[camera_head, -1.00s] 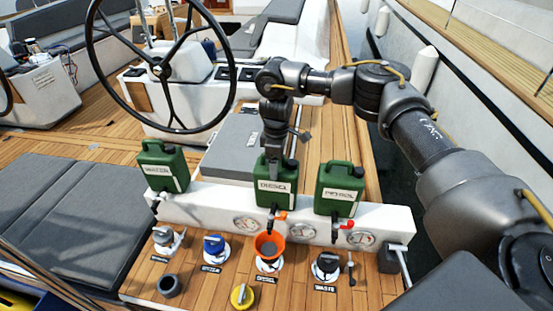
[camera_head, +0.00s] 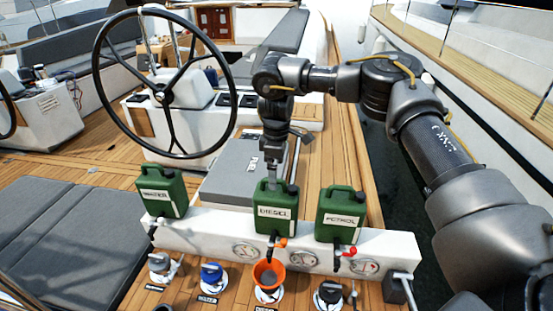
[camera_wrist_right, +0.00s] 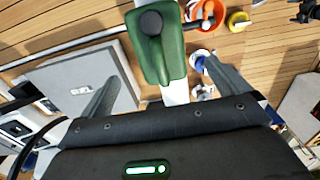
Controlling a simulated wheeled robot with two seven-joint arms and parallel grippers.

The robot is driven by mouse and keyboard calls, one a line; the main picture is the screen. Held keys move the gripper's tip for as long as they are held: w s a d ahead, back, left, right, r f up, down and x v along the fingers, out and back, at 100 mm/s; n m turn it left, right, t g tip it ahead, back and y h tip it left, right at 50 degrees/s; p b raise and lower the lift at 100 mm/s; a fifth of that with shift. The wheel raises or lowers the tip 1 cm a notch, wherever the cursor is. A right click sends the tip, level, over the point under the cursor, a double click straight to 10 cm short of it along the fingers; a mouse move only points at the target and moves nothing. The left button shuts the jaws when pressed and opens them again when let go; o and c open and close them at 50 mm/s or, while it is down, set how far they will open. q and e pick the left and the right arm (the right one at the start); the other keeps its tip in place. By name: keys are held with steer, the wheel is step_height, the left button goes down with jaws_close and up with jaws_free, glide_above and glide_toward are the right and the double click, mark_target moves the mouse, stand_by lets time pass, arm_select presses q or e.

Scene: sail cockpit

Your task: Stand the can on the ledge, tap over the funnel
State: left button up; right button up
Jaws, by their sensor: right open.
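The green can labelled DIESEL (camera_head: 274,211) stands upright on the white ledge (camera_head: 205,236). Its orange-handled tap (camera_head: 281,243) hangs over the front edge, above the orange funnel (camera_head: 268,274) as seen from the head. My right gripper (camera_head: 272,182) is at the top of this can, coming down from behind; it is open, with no clear grip on it. In the right wrist view the green can (camera_wrist_right: 172,60) lies ahead between the spread fingers (camera_wrist_right: 163,68), and the funnel (camera_wrist_right: 208,14) shows beyond it. My left gripper is not in view.
Green cans labelled WATER (camera_head: 162,192) and PETROL (camera_head: 341,214) stand on the ledge on either side. Deck fillers, one with a blue cap (camera_head: 211,273), line the deck in front. A steering wheel (camera_head: 165,85) rises behind, left of my arm.

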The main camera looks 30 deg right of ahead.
step_height(320, 180, up, 5)
steer(key=shift+f+b, duration=0.1)
steer(key=shift+b, duration=0.2)
stand_by(0.4)
